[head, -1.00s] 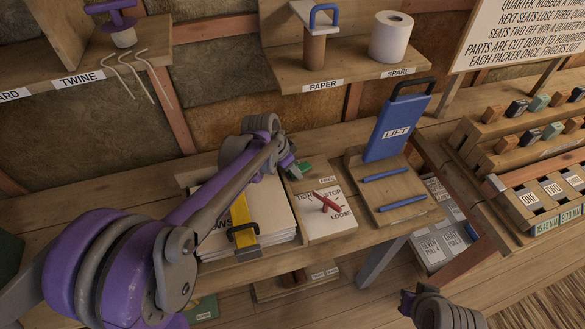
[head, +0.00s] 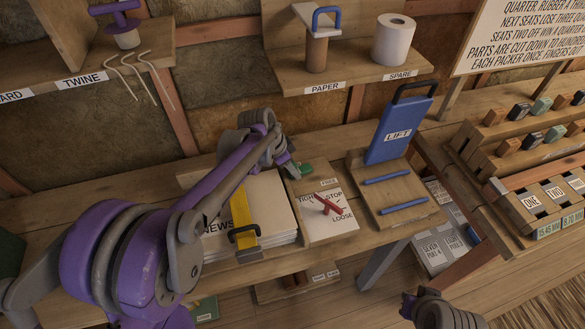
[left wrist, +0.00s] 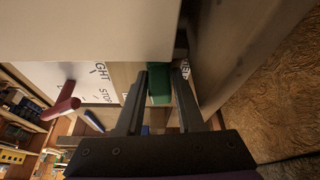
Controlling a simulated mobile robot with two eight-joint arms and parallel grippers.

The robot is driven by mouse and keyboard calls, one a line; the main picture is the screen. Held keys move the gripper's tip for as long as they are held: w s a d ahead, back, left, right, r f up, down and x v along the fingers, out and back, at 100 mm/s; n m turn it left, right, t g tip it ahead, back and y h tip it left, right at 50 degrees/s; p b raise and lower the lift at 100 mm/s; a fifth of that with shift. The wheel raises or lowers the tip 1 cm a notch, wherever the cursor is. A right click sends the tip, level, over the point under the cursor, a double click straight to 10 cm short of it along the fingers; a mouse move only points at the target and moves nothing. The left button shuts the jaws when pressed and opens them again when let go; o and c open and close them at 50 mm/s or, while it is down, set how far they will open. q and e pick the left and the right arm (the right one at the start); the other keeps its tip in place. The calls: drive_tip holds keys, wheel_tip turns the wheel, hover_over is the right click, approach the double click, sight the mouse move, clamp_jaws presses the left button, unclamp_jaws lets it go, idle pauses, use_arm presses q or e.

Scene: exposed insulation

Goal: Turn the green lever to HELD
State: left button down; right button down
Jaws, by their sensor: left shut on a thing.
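The green lever (head: 306,170) is at the back of the narrow wooden board beside the paper stack, mostly covered by my left gripper (head: 291,166) in the head view. In the left wrist view the green lever (left wrist: 160,88) lies between the two dark fingers of my left gripper (left wrist: 160,74), which is shut on it. A FREE label (head: 329,182) is just in front of the lever. I cannot read a HELD label in either view. My right gripper (head: 408,304) is low at the bottom right, small and dark, and its jaws cannot be made out.
A red lever (head: 327,204) on a white TIGHT-STOP-LOOSE plate (head: 340,228) is in front of the green one. The NEWS paper stack (head: 272,205) with a yellow strap is to the left. A blue LIFT panel (head: 400,125) and two blue bars (head: 400,206) are to the right.

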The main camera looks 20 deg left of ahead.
use_arm(q)
drive_tip(key=c, duration=0.5)
unclamp_jaws()
